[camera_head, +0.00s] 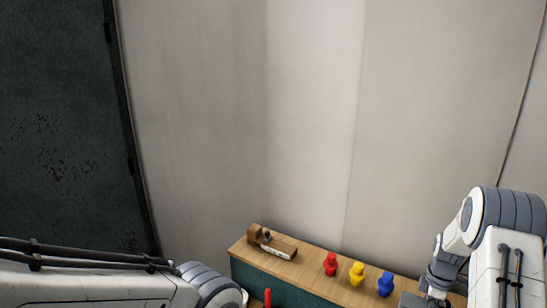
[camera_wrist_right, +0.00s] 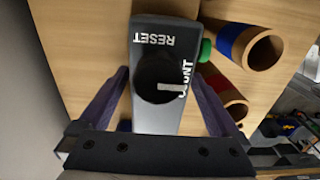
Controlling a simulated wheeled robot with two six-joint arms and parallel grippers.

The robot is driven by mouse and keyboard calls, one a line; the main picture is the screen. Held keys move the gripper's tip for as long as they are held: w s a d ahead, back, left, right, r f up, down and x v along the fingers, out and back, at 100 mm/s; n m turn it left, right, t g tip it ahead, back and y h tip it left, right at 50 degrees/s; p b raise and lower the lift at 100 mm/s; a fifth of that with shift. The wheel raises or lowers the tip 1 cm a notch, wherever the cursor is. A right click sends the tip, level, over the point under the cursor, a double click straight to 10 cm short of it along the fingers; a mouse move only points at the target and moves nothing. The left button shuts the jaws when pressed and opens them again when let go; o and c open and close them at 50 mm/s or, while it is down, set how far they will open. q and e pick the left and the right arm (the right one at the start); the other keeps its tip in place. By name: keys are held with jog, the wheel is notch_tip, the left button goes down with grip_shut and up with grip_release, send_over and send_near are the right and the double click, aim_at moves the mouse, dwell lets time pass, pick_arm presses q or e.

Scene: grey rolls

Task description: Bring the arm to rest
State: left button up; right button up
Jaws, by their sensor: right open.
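My right arm (camera_head: 480,240) comes in at the right of the head view and bends down to the table's right end; its fingers are not clear there. In the right wrist view my right gripper (camera_wrist_right: 166,74) is open, with one purple-grey finger on each side of a dark box (camera_wrist_right: 150,35) marked "RESET". The box carries a round black part (camera_wrist_right: 158,78). I cannot tell whether the fingers touch it. My left arm (camera_head: 90,285) crosses the lower left of the head view, and its gripper is out of sight.
The wooden tabletop (camera_head: 312,272) holds a brown wooden block-like object (camera_head: 270,243) and red (camera_head: 330,264), yellow (camera_head: 357,273) and blue (camera_head: 385,284) pieces. Hollow rolls, one with a blue band (camera_wrist_right: 242,45), lie beside the box in the wrist view. A pale wall (camera_head: 300,120) stands behind.

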jog(key=r, duration=0.1)
jog(key=r+b, duration=0.1)
jog(key=r, duration=0.1)
jog(key=r+b, duration=0.1)
jog(key=shift+s+d+r, duration=0.2)
jog(key=shift+s+r, duration=0.45)
jog(key=shift+s, duration=0.05)
